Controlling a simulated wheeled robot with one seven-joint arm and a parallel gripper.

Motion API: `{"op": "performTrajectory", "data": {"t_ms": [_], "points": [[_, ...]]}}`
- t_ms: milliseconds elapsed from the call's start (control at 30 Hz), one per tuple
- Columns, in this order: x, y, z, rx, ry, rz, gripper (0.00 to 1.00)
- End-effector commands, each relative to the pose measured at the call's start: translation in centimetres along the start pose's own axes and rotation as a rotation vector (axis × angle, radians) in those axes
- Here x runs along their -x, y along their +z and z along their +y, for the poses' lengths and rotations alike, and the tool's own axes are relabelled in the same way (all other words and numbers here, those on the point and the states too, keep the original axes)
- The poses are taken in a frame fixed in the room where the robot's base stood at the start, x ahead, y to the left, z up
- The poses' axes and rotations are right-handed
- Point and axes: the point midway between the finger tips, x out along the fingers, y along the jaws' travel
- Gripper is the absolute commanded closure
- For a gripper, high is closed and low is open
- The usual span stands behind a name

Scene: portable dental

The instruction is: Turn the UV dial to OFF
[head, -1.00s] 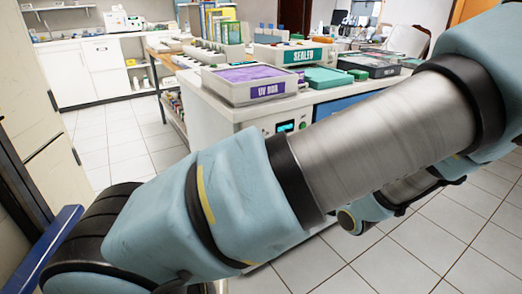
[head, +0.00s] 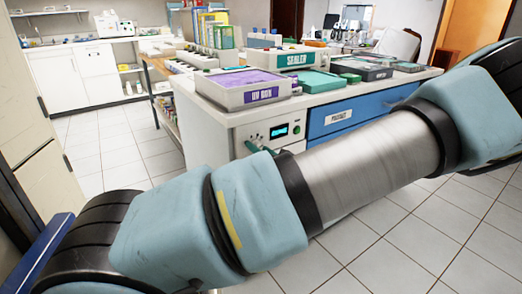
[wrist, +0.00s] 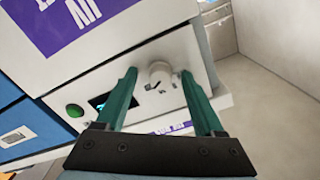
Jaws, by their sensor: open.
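The UV dial (wrist: 160,73) is a pale round knob on the white front panel (wrist: 150,52) in the wrist view, with small dark marks beside it that are too small to read. My gripper (wrist: 159,76) has two green fingers, open, one on each side of the dial. I cannot tell whether they touch it. The lit display (wrist: 98,101) and a green button (wrist: 74,111) are left of the dial. In the head view the display (head: 279,131) shows on the cabinet front; my arm hides part of that front, and I cannot make out the dial there.
The purple-topped UV box (head: 250,97) stands on the counter above the panel. The sealer (head: 288,58) and a green tray (head: 315,81) are behind it. A blue drawer (head: 352,112) is right of the panel. In the wrist view a purple-labelled ledge (wrist: 176,129) lies near the fingers.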

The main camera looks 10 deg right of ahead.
Motion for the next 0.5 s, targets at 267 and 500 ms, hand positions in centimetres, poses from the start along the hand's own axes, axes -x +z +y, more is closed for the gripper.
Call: {"op": "performTrajectory", "data": {"t_ms": [267,500], "points": [[-0.09,0.01,0.01,0.0,0.0,0.0,0.33],[-0.08,0.01,0.01,0.0,0.0,0.0,0.6]]}}
